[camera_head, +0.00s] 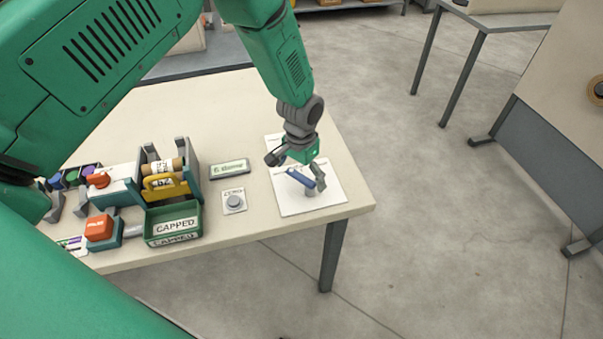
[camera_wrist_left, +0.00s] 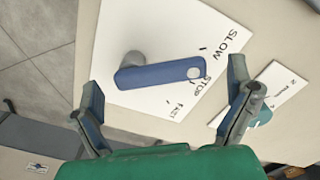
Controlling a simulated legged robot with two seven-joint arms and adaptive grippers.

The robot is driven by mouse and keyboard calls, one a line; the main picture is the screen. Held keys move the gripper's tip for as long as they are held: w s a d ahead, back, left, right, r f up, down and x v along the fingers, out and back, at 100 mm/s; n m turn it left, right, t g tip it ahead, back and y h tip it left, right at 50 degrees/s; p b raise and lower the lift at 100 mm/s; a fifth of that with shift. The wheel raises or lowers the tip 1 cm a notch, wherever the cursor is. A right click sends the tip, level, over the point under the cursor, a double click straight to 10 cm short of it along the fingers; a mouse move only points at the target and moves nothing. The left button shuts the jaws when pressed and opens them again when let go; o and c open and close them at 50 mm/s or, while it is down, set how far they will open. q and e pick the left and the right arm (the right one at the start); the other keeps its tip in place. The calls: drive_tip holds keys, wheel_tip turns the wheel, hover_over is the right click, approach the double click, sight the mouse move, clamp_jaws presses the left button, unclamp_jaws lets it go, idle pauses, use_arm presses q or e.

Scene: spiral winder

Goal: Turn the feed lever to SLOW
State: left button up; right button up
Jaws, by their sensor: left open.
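The feed lever is a blue bar (camera_head: 301,178) on a white plate (camera_head: 297,208) near the table's right end. In the left wrist view the lever (camera_wrist_left: 160,74) points at the STOP mark, between SLOW (camera_wrist_left: 225,40) and FAST (camera_wrist_left: 175,111). My left gripper (camera_head: 297,166) is above the plate, close to the lever. In the left wrist view the left gripper (camera_wrist_left: 165,80) is open, a finger to either side of the lever, no contact visible. My right gripper (camera_head: 69,204) shows at the far left, fingers apart, its body partly hidden.
Left of the plate are a ZERO button (camera_head: 234,202), a green display (camera_head: 230,169), a green CAPPED tray (camera_head: 173,242), a winder with a yellow part (camera_head: 162,186) and a red button (camera_head: 99,227). The table's front edge (camera_head: 270,233) is close to the plate.

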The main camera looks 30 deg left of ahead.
sight(301, 175)
use_arm(q)
wheel_tip(301, 175, up, 12)
drive_tip(key=shift+f, duration=0.15)
idle(0.3)
idle(0.4)
